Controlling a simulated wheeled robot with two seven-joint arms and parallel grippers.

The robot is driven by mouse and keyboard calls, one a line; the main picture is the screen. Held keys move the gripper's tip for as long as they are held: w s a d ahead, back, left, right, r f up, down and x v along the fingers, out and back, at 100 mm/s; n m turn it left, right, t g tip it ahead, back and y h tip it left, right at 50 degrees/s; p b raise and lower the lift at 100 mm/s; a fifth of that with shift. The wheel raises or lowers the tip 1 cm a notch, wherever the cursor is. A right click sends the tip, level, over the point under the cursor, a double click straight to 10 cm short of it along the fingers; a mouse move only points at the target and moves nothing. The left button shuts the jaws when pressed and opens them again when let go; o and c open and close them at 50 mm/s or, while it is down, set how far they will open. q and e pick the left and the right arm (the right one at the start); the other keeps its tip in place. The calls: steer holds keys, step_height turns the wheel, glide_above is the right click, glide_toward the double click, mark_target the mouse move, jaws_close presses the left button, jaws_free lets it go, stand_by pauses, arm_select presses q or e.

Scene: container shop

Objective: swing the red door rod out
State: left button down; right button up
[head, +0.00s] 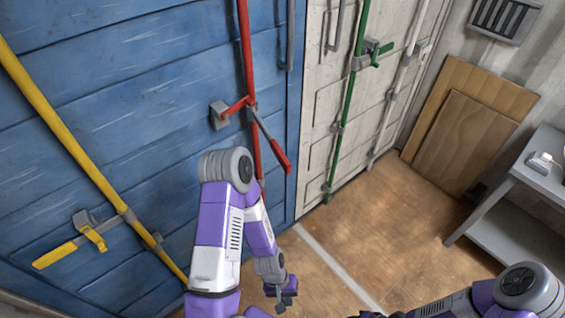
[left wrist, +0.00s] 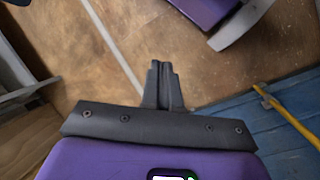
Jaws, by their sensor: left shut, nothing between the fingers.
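The red door rod (head: 246,50) runs down the blue door in the head view; its lower part passes behind my left arm. Its handle, a grey bar with a red grip (head: 281,158), points down and to the right, apart from the grey bracket (head: 219,115) on the left. A red catch (head: 237,105) shows between bracket and rod. My left gripper (head: 284,296) is below the handle, over the floor, touching nothing. Its fingers are together and empty in the left wrist view (left wrist: 163,85). My right arm is at the bottom right; its fingers do not show.
A yellow rod (head: 72,144) with its handle at a bracket is on the left. A pale door with a green rod (head: 345,100) stands to the right. Wooden boards (head: 465,140) lean on the wall beside a grey table (head: 548,158). The floor between is clear.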

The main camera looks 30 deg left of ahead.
mark_target(284, 168)
arm_select(q)
steer(key=s+a+r+n+h+p, duration=0.1)
steer(key=a+r+n+h+p, duration=0.15)
steer(key=r+n, duration=0.35)
steer(key=s+a+r+n+h+p, duration=0.2)
steer(key=a+r+n+h, duration=0.1)
steer(key=r+n, duration=0.25)
steer(key=w+a+r+n+t+h+p, duration=0.1)
steer(key=w+a+r+n+t+p, duration=0.2)
steer(key=a+r+t, duration=0.4)
steer(key=w+a+r+n+t, duration=0.3)
steer(key=w+a+r+n, duration=0.15)
steer(key=r, duration=0.45)
steer(key=w+a+r+n+t+h+p, duration=0.1)
steer(key=w+a+r+n+t+p, duration=0.15)
steer(key=a+r+n+t, duration=0.4)
steer(key=shift+m+g+y, duration=0.25)
steer(key=shift+m+g, duration=0.3)
steer(key=shift+m, duration=0.4)
steer(key=x, duration=0.5)
steer(key=p+x, duration=0.1)
steer(key=x, duration=0.3)
steer(key=r+x, duration=0.1)
steer(key=x, duration=0.4)
steer(key=shift+d+p, duration=0.35)
steer(key=shift+d, duration=0.2)
